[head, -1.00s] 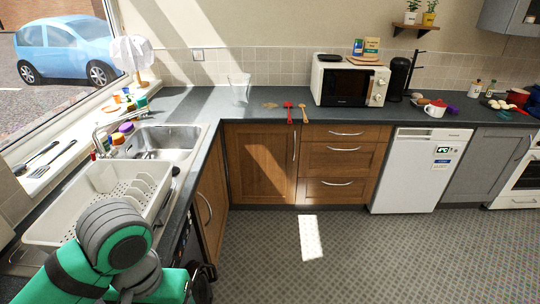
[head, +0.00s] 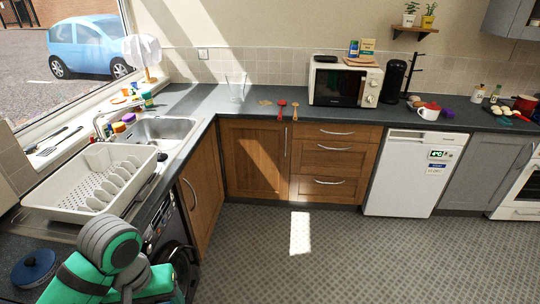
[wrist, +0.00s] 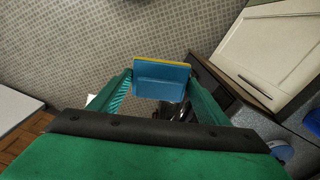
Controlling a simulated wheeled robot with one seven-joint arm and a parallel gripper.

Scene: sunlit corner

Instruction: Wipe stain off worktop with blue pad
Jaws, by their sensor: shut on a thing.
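A blue pad (wrist: 162,78) with a yellow edge is held between the two green fingers of my gripper (wrist: 160,88) in the wrist view. The pad is in the air, with patterned floor beyond it. A tan-brown stain (head: 265,102) lies on the dark worktop (head: 205,104) against the back wall, between a clear glass container and the red and wooden spoons. My arm shows at the lower left of the head view; my gripper and the pad cannot be made out there. The stain is well away from my arm.
The glass container (head: 236,86), red spoon (head: 282,108) and wooden spoon (head: 295,110) flank the stain. The patterned floor (head: 350,250) is clear.

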